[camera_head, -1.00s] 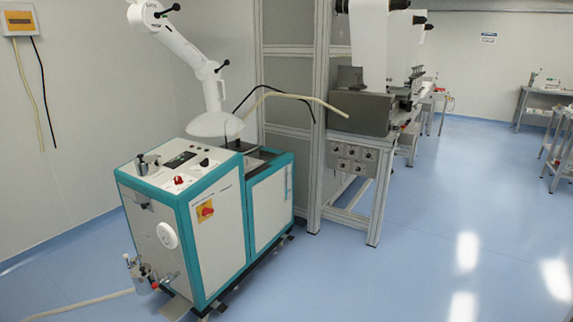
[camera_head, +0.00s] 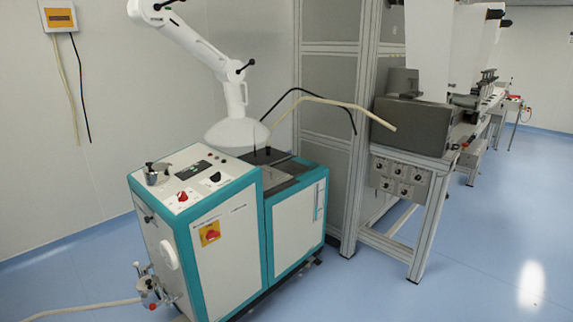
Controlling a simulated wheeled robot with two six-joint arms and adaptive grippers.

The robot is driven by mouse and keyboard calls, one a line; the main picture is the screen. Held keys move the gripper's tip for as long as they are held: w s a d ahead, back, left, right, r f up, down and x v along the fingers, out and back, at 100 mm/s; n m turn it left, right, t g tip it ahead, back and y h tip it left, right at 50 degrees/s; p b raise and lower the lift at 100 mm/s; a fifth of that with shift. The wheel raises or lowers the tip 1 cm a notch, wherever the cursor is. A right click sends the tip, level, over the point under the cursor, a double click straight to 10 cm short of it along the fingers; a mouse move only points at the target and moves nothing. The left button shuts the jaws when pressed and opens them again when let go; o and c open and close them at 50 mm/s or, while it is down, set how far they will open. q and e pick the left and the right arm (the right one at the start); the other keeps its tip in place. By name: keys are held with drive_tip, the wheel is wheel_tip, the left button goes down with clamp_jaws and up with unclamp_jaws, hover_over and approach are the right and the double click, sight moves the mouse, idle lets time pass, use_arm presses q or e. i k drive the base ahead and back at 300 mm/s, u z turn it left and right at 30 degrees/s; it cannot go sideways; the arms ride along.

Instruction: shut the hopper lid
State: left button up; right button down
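A white and teal cabinet machine (camera_head: 233,236) stands on the floor left of centre. Its lower rear section (camera_head: 297,215) has a dark top (camera_head: 291,168), with a dark raised piece (camera_head: 266,156) at its back edge. I cannot tell whether this dark piece is the hopper lid, or whether a lid stands open, because a white hood (camera_head: 236,133) hangs just above and in front of that area. Neither of my grippers is in view.
A jointed white extraction arm (camera_head: 190,38) carries the hood. Dark and cream hoses (camera_head: 335,102) arch from behind the machine toward a grey metal frame (camera_head: 350,180) and a converter stand (camera_head: 408,190). A cream hose (camera_head: 85,306) lies on the floor at left. Blue floor (camera_head: 470,265) is clear at right.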

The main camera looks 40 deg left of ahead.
sight(264, 173)
drive_tip(key=u, duration=0.2)
drive_tip(key=i, duration=1.2)
drive_tip(key=u, duration=1.05)
drive_tip(key=i, duration=0.75)
drive_tip(key=u, duration=0.95)
